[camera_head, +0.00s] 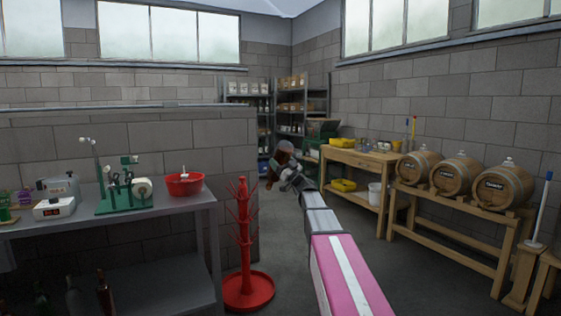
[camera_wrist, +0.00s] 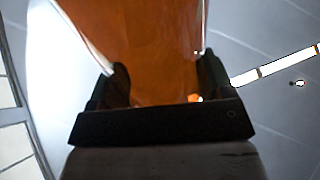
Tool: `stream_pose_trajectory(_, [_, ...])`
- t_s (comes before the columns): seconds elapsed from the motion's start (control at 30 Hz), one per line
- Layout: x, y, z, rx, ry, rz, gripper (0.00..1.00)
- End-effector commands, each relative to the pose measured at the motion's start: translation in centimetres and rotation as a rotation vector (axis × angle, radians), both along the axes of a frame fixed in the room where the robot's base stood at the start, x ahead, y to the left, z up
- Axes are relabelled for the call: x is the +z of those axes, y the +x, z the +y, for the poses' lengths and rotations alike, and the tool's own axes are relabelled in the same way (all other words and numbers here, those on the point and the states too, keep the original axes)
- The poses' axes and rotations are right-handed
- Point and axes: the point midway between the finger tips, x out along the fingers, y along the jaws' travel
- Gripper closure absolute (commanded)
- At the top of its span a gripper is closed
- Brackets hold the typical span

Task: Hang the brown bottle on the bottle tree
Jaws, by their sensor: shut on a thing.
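The brown bottle (camera_wrist: 150,45) fills the middle of the wrist view, glowing orange against the light. My gripper (camera_wrist: 160,85) is shut on it, with one dark finger on each side. In the head view the bottle (camera_head: 279,162) is small and dark at the far end of my outstretched arm, partly hidden by my gripper (camera_head: 286,168); its exact tilt is hard to tell. The bottle tree (camera_head: 243,230) is a red post with several thin prongs on a round red base. It stands on the floor left of my arm. The bottle is apart from it. No bottle is visible on its prongs.
A grey workbench (camera_head: 150,213) at left holds a green device (camera_head: 124,195), a red bowl (camera_head: 185,183) and a scale; dark bottles (camera_head: 104,293) stand below. A wooden table (camera_head: 360,160) and barrels (camera_head: 453,176) line the right wall. Floor between is clear.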

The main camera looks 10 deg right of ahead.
Motion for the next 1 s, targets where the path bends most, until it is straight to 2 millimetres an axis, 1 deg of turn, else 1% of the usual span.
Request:
stream_pose_trajectory(0.5, [-3.3,0.0,0.0,0.000,0.002,0.000,0.55])
stream_pose_trajectory(0.87, [-3.5,0.0,0.0,0.000,0.001,-0.001,0.55])
stream_pose_trajectory(1.0, [-3.9,0.0,0.0,0.001,0.001,0.000,0.55])
